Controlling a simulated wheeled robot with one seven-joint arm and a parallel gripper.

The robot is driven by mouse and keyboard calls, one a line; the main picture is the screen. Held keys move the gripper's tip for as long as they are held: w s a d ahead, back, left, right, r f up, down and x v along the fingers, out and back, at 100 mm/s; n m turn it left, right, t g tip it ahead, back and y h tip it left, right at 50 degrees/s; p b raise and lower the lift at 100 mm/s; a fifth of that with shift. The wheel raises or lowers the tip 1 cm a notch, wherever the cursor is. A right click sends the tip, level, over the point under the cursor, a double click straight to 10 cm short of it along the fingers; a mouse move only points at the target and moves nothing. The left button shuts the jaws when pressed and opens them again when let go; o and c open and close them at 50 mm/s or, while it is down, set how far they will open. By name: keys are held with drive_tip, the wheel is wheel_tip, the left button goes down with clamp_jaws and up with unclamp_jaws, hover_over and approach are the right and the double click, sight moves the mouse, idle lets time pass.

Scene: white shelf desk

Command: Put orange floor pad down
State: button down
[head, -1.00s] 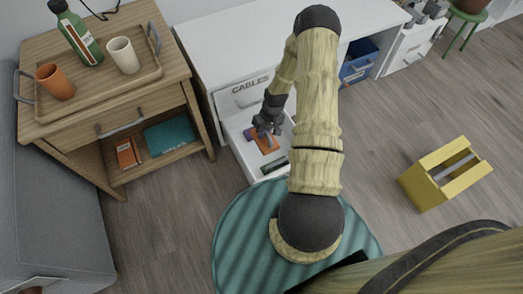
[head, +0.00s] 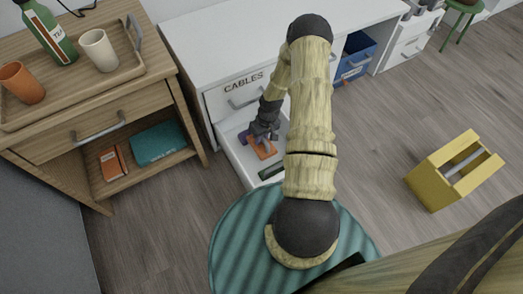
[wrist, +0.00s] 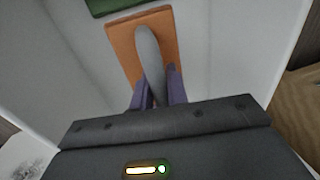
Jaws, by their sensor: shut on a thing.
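The orange floor pad (head: 266,151) is a flat orange rectangle inside the open white drawer (head: 235,155). In the wrist view the orange pad (wrist: 124,42) lies ahead of my gripper, with a grey handle-like piece (wrist: 149,50) over its middle. My gripper (head: 263,132) reaches down into the drawer and is shut on the pad. In the wrist view my gripper (wrist: 158,95) is at the pad's near end, where purple shapes flank the grey piece. The fingertips' contact is partly hidden. I cannot tell whether the pad touches the drawer floor.
A dark green item (head: 271,172) lies toward the drawer's front. The CABLES drawer front (head: 243,95) is above. A teal round stool or table (head: 235,235) stands close in front. A wooden cabinet (head: 150,85) is left, a yellow holder (head: 430,185) right on open floor.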

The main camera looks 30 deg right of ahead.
sight(262, 147)
drive_tip(key=shift+f+b, duration=0.3)
drive_tip(key=shift+f, duration=0.95)
drive_tip(key=shift+f+b, duration=1.2)
drive_tip(key=shift+f, duration=0.65)
drive_tip(key=shift+f, duration=0.15)
drive_tip(key=c, duration=1.4)
unclamp_jaws()
drive_tip(key=r+p, duration=0.2)
drive_tip(key=r, duration=0.2)
drive_tip(key=d+r+p, duration=0.1)
drive_tip(key=r+p, duration=0.1)
drive_tip(key=r, duration=0.2)
drive_tip(key=d+r+p, duration=0.1)
drive_tip(key=r+p, duration=0.1)
drive_tip(key=r, duration=0.2)
drive_tip(key=shift+d, duration=0.15)
